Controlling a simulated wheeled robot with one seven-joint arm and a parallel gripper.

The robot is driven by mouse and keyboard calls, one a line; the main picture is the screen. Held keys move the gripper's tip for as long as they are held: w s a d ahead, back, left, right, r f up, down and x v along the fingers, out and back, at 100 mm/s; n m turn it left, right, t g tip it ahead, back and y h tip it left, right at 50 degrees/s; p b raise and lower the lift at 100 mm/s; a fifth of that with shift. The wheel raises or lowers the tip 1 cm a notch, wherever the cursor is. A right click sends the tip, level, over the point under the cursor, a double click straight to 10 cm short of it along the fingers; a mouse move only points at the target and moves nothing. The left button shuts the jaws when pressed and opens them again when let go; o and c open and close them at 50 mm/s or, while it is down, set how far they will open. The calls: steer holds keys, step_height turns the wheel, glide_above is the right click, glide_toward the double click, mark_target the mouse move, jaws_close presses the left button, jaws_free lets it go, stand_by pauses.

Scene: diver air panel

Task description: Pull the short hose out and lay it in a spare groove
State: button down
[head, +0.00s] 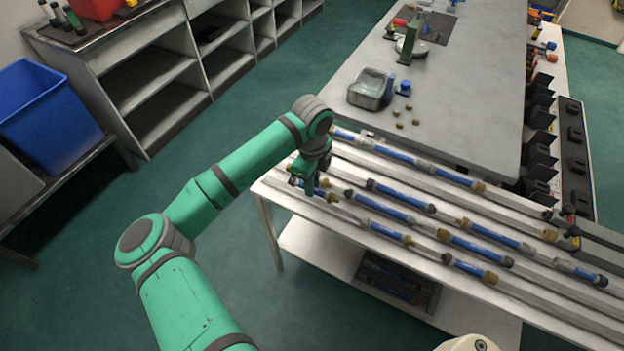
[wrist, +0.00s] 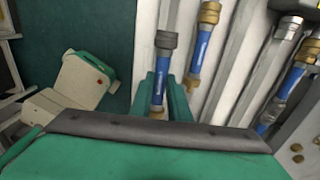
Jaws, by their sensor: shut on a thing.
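The grooved rack (head: 590,312) has pale parallel channels and holds several blue hoses with dark or brass end fittings. My gripper (head: 308,186) is at the rack's left end, shut on a short blue hose (wrist: 158,88). In the wrist view its green fingers (wrist: 161,98) stand on either side of the blue part. A dark fitting (wrist: 166,41) is at the far end of this hose and a brass one at the near end, partly hidden. I cannot tell whether the hose is clear of its groove. A neighbouring blue hose (wrist: 200,48) lies to its right.
Behind the rack is a grey bench (head: 455,100) with a glass container (head: 370,89) and several small brass pieces. Black holders (head: 540,120) line its right side. A dark tray (head: 398,282) sits on the shelf below. Open floor lies left of the rack.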

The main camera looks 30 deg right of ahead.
steer(key=shift+f, duration=2)
steer(key=c, duration=1.6)
jaws_free()
step_height(320, 180, up, 11)
steer(key=shift+f, duration=0.1)
steer(key=shift+d, duration=0.1)
